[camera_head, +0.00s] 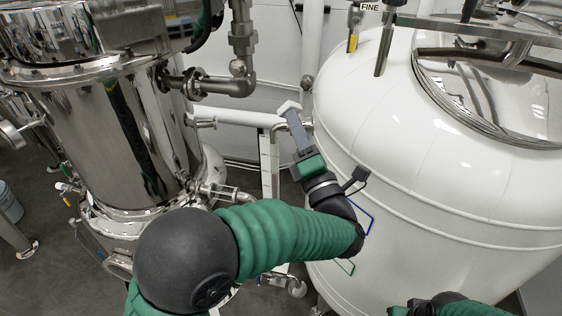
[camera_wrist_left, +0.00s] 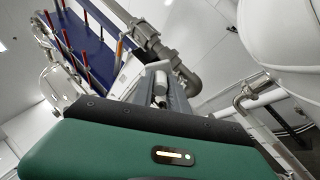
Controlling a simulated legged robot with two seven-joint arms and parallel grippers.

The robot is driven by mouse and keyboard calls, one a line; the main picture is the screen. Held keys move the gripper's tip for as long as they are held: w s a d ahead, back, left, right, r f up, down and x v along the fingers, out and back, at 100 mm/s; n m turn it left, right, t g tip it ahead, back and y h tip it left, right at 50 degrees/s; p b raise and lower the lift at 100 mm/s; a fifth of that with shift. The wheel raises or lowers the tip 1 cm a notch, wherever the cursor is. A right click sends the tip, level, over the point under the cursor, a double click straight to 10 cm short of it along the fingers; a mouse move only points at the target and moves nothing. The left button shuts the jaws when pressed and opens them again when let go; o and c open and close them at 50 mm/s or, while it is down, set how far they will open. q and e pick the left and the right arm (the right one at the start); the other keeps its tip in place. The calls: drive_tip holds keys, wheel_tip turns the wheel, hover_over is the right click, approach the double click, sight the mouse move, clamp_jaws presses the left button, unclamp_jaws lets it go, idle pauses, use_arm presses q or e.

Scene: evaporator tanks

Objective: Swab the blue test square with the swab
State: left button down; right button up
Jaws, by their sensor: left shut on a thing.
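My left gripper (camera_head: 294,122) reaches up between the steel tank and the white tank, its fingers pointing up and away. It is shut on the swab (camera_head: 288,107), whose pale angled end shows at the fingertips. The swab (camera_wrist_left: 158,66) also shows at the fingertips in the left wrist view, beyond the green gripper body. The blue test square (camera_head: 371,219) is a thin blue outline on the white tank's side, partly hidden behind my left forearm. The swab is apart from it, above and to its left. Of my right arm, only a green and black part shows at the bottom right; its fingertips are hidden.
The large white tank (camera_head: 440,190) fills the right side. A green outline (camera_head: 346,268) lies below the blue one. A polished steel tank (camera_head: 130,140) stands on the left. Pipes and a valve (camera_head: 240,68) stand close to my left gripper, behind it and to its left.

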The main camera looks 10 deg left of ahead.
use_arm(q)
drive_tip(key=s+d+r+n+h+p, duration=0.1)
drive_tip(key=s+d+r+n+h, duration=0.1)
drive_tip(key=r+n, duration=0.5)
drive_tip(key=s+d+r+n+g+h+p, duration=0.1)
drive_tip(key=s+d+r+n, duration=0.4)
drive_tip(key=s+r+n, duration=0.2)
drive_tip(key=s+d+r+n+g+h+p, duration=0.1)
drive_tip(key=s+d+r+n, duration=0.3)
drive_tip(key=r+n, duration=0.5)
drive_tip(key=shift+s+r+h, duration=0.3)
drive_tip(key=shift+h, duration=0.5)
drive_tip(key=shift+w, duration=0.15)
